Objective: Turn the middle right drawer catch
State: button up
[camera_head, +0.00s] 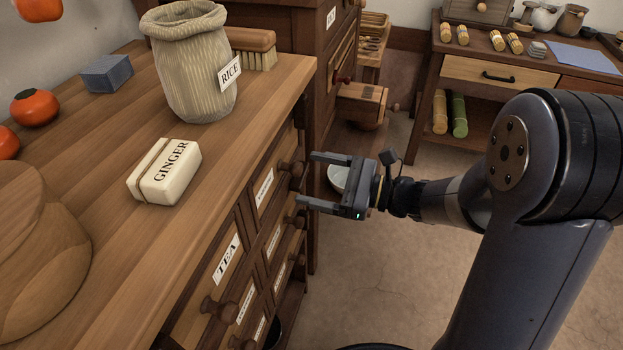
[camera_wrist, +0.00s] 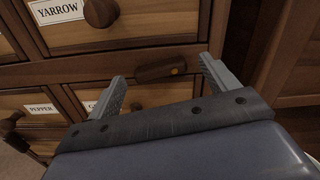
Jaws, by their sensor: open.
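A small brown wooden catch (camera_wrist: 158,72) sits on the rail between two drawers in the wrist view, lying nearly level with a slight tilt. A brass-coloured spot shows near its right end. My gripper (camera_wrist: 161,75) is open, with one finger to the left of the catch and one to the right. Whether either touches it I cannot tell. In the head view my gripper (camera_head: 308,178) points left at the drawer fronts, close to the cabinet's far right part. I cannot make out the catch there.
The yarrow drawer (camera_wrist: 150,22) with a round knob (camera_wrist: 101,12) is above, the pepper drawer (camera_wrist: 35,108) below left. On the cabinet top stand a rice sack (camera_head: 190,65) and a ginger packet (camera_head: 165,172). A white bowl (camera_head: 338,178) shows beyond my gripper. Floor is clear at right.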

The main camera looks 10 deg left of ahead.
jog(key=shift+a, duration=0.65)
jog(key=shift+c, duration=0.3)
jog(key=c, duration=0.9)
jog(key=shift+r, duration=0.1)
